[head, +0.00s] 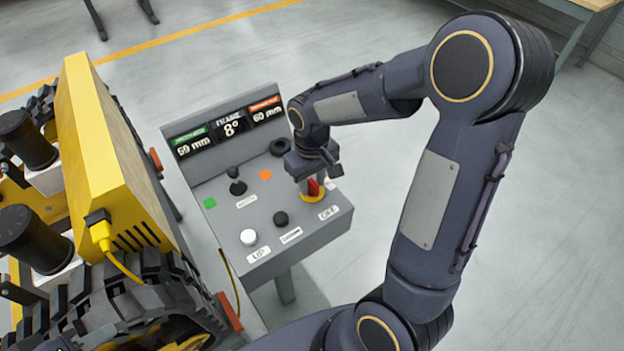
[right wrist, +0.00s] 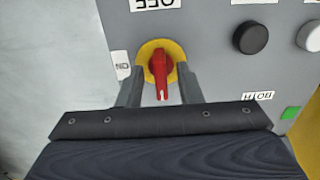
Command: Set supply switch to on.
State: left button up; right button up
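The supply switch is a red rotary knob (head: 314,188) on a yellow round plate (head: 313,197), at the right side of the grey sloped control panel (head: 215,170). In the right wrist view the knob (right wrist: 159,70) stands upright in the picture, in line with the OFF label (right wrist: 154,4) above it. The ON label (right wrist: 121,65) is to its left. My right gripper (head: 312,183) is over the switch from above. Its two fingers (right wrist: 160,88) are apart, one on each side of the knob, with small gaps showing.
The panel also has a black button (head: 281,219), a white button (head: 249,237), a black joystick (head: 237,186) and a display (head: 230,125). A yellow tracked machine (head: 110,150) stands close on the left. The floor right of the panel is clear.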

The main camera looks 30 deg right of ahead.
jog(key=shift+f, duration=0.1)
grip_shut()
